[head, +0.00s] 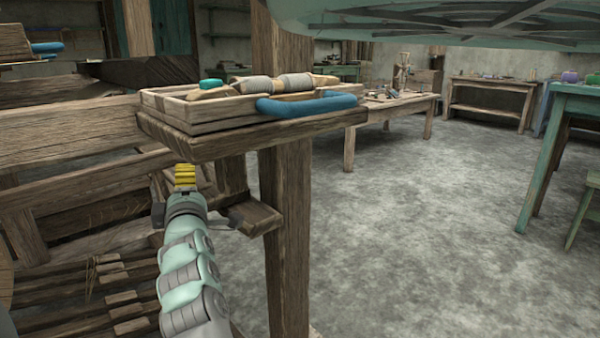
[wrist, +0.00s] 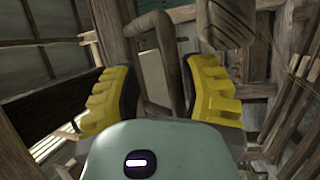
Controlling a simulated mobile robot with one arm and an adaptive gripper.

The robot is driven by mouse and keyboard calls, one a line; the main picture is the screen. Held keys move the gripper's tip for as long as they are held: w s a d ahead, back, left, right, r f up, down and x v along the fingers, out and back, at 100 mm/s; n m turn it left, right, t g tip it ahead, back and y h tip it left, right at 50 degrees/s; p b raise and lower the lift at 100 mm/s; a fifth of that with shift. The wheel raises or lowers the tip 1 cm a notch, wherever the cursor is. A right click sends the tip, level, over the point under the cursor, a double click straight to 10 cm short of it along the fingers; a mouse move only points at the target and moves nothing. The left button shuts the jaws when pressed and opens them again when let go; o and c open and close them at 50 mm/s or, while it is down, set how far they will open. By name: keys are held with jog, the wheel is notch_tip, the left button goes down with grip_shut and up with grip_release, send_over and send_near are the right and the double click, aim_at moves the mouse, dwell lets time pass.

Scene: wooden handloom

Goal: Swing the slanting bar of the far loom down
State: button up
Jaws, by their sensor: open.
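My gripper (head: 186,177) reaches into the wooden loom frame (head: 60,137) at the left of the head view, below a tray-bearing shelf. In the wrist view my gripper (wrist: 160,88) has its two yellow fingers apart. A dark bent bar (wrist: 168,65) stands upright between and beyond the fingers, with a hooked top; no contact with it shows. A thick brown wooden piece (wrist: 232,20) hangs above the right finger. I cannot tell for sure which piece is the slanting bar. Much of the loom's inside is hidden behind the shelf and my arm.
A wooden tray (head: 205,108) with spools and a blue loop (head: 308,104) sits on the shelf right above my gripper. A thick post (head: 285,215) stands just right of my arm. Wooden slats lie below left. The grey floor (head: 430,220) at right is clear.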

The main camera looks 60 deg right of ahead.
jog(key=v, duration=1.2)
jog(key=shift+r, duration=0.1)
dwell(0.4)
